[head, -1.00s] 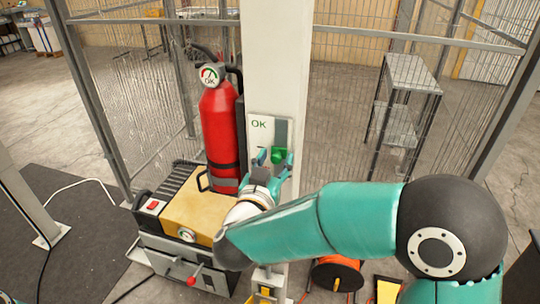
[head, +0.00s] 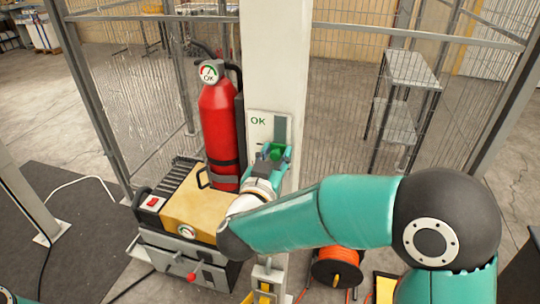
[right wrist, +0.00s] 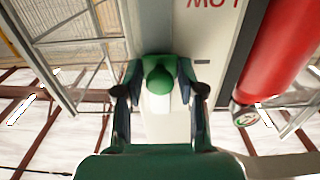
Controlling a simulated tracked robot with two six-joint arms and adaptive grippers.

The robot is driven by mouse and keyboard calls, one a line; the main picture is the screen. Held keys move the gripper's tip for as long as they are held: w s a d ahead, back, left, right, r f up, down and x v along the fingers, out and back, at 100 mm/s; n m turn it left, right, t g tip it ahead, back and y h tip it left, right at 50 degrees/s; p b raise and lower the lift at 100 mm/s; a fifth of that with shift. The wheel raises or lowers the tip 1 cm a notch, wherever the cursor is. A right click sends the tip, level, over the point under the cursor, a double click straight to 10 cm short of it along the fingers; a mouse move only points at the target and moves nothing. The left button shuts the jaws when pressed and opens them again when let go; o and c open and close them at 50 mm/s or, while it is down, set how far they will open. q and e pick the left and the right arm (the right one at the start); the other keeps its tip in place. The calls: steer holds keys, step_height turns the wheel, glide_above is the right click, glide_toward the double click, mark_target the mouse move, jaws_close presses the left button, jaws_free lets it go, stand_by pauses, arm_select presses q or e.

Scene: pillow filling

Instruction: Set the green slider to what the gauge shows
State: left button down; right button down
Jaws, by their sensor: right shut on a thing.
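The slider panel (head: 256,131) is on the white post, with "OK" in green at its upper left and a dark vertical slot. The green slider knob (head: 276,151) is in the lower part of the slot, below the "OK" level. My right gripper (head: 274,156) is shut on the knob; the right wrist view shows the knob (right wrist: 158,78) between its two fingers (right wrist: 159,94). The round gauge (head: 209,72) on the red fire extinguisher (head: 218,125) has red and green arcs and reads "OK"; its needle is small. My left gripper is out of view.
A tan-topped machine (head: 188,214) with a second small dial (head: 186,231) stands left of the post. An orange cable reel (head: 337,266) is on the floor to the right. Wire fencing and a grey shelf (head: 411,68) stand behind.

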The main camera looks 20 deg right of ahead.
mark_target(279, 121)
step_height(279, 121, up, 7)
steer(key=p, duration=0.4)
steer(key=shift+a+f, duration=0.1)
steer(key=c, duration=1)
jaws_free()
steer(key=shift+o, duration=0.2)
steer(key=shift+f, duration=0.1)
steer(key=v, duration=1.2)
steer(key=shift+w, duration=0.1)
